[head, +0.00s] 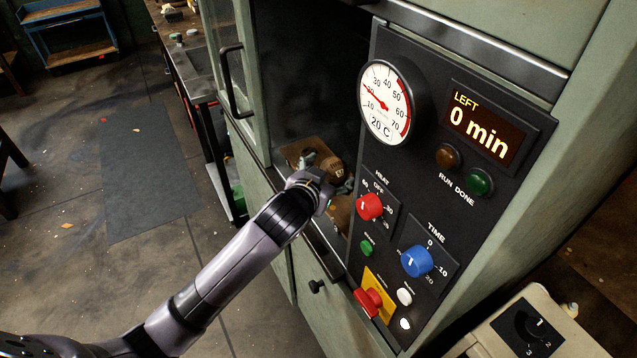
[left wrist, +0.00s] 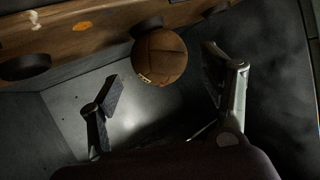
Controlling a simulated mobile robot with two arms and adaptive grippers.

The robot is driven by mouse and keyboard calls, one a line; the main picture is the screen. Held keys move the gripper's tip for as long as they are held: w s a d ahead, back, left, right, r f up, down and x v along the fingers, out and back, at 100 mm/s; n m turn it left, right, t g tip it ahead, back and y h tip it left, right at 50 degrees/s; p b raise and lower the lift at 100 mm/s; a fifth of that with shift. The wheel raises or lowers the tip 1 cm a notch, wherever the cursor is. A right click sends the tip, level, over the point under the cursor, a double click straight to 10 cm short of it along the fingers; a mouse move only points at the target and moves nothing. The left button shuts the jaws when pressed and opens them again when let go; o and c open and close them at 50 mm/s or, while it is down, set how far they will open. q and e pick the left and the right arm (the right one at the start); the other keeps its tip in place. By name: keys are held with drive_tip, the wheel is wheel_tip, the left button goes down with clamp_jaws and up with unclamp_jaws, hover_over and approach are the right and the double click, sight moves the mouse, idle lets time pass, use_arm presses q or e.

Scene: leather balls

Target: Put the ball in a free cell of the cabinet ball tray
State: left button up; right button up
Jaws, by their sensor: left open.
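The brown leather ball (head: 333,168) is inside the open cabinet, by my left gripper (head: 327,174). In the left wrist view the ball (left wrist: 159,56) shows beyond and between the two fingertips of my open left gripper (left wrist: 165,86); I see no finger closed on it. The wooden ball tray (left wrist: 95,35) crosses the top of that view, with several dark round cells. The ball overlaps the tray's edge in the picture, with one dark cell just behind it. I cannot tell whether it rests in a cell. The tray (head: 297,150) also shows partly in the head view.
The control panel (head: 450,190) with dial and knobs stands right of the opening. The cabinet's glazed door (head: 228,60) is at the left. My left arm reaches over the cabinet's lower front edge. A white box (head: 535,325) is at the lower right.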

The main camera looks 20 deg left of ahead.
use_arm(q)
drive_tip(key=v, duration=0.6)
drive_tip(key=shift+s, duration=0.25)
drive_tip(key=shift+s+a+r, duration=0.1)
drive_tip(key=shift+s+r, duration=0.2)
drive_tip(key=shift+s, duration=0.3)
